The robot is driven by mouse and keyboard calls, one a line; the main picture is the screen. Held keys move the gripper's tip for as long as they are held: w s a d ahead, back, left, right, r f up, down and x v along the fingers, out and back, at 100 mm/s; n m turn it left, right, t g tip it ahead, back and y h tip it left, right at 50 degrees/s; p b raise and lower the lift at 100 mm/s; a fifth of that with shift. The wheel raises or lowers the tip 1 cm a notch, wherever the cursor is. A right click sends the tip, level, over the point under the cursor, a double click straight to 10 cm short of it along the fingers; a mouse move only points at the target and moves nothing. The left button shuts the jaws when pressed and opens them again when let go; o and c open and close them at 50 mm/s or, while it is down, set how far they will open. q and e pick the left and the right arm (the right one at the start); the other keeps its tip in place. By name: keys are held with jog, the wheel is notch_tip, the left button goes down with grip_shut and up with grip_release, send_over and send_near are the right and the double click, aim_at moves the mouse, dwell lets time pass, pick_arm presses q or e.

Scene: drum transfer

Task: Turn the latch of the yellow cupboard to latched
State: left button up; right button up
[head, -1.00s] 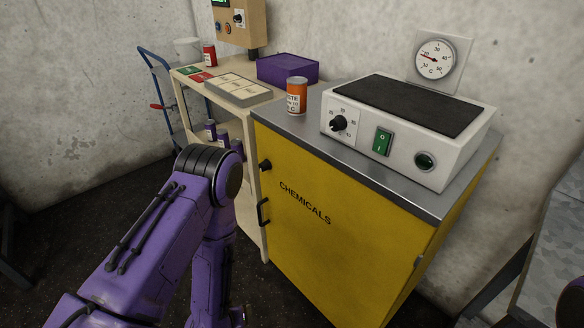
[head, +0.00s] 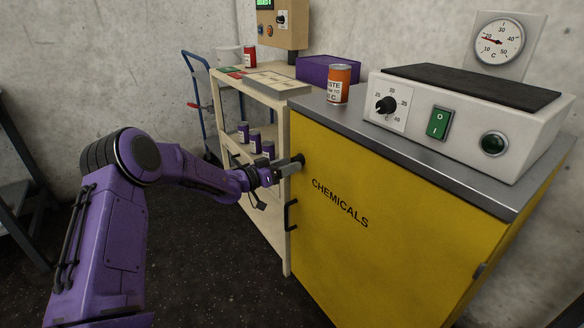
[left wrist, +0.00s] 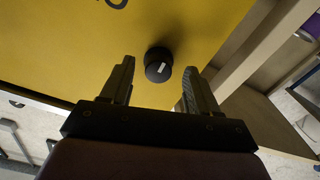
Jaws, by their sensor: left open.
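The yellow cupboard (head: 365,245) is marked "CHEMICALS" and its door is closed. Its latch is a round black knob (head: 298,160) near the door's top left corner. In the left wrist view the knob (left wrist: 158,66) carries a white mark that lies tilted. My left gripper (head: 284,169) is at the knob in the head view. In the left wrist view the gripper (left wrist: 158,78) is open, with one finger on each side of the knob and clear gaps to both. A black handle (head: 290,214) sits below the knob. My right gripper is not in view.
A wooden shelf (head: 283,235) stands left of the cupboard, close to my left gripper, with several purple cans inside. A white heater box (head: 480,120) and an orange can (head: 339,83) stand on the cupboard top. The floor in front is clear.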

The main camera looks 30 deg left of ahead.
pick_arm(q)
jog(key=shift+x, duration=1.1)
jog(key=c, duration=1)
